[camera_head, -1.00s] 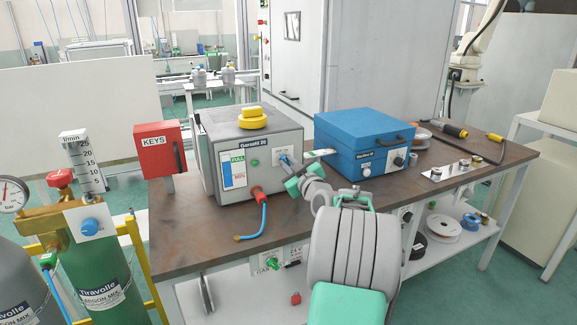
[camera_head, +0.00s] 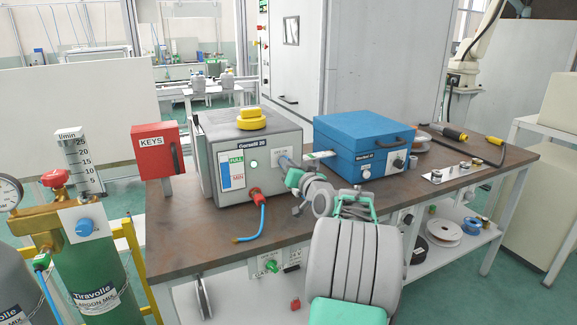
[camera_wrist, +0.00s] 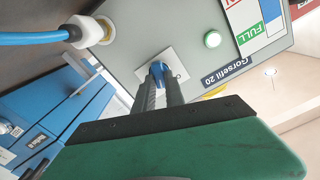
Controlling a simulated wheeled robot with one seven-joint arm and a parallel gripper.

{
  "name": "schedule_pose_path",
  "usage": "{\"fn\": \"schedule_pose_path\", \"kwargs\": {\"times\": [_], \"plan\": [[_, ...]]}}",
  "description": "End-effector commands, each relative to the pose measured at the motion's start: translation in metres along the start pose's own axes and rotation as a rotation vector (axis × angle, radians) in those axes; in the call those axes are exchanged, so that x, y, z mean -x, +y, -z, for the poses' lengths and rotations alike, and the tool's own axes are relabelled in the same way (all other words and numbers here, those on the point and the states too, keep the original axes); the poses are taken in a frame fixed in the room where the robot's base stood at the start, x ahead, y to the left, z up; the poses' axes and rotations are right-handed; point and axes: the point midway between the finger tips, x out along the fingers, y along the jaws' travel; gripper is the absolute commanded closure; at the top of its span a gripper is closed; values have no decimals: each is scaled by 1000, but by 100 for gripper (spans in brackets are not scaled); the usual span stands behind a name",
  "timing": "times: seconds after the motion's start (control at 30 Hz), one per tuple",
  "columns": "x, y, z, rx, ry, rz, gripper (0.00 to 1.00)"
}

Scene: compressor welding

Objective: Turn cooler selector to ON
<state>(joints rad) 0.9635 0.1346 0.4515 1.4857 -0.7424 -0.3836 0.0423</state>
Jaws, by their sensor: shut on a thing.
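The grey cooler box (camera_head: 270,145), labelled Gorsefil 20, stands on the workbench. Its selector is a blue knob (camera_wrist: 157,69) on a white square plate (camera_wrist: 176,65) on the front panel. In the wrist view my gripper (camera_wrist: 160,84) is shut on the knob, which is partly hidden between its fingers. In the head view my gripper (camera_head: 287,166) reaches the right part of the cooler's front and hides some of the plate. A round indicator (camera_wrist: 212,39) on the panel looks green. The selector's marks are too small to read.
A blue box (camera_head: 362,145) stands just right of my gripper. A red fitting with a blue hose (camera_head: 263,218) sticks out low on the cooler's front. A red KEYS box (camera_head: 157,150) and gas cylinders (camera_head: 95,265) are to the left. The bench front is mostly clear.

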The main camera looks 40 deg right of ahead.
Motion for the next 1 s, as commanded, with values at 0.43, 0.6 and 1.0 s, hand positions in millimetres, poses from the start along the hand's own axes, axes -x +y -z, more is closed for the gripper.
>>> {"fn": "schedule_pose_path", "kwargs": {"times": [0.43,0.6,1.0], "plan": [[0,1,0,-146,0,0,100],[0,1,0,-152,0,0,100],[0,1,0,-151,0,0,72]]}}
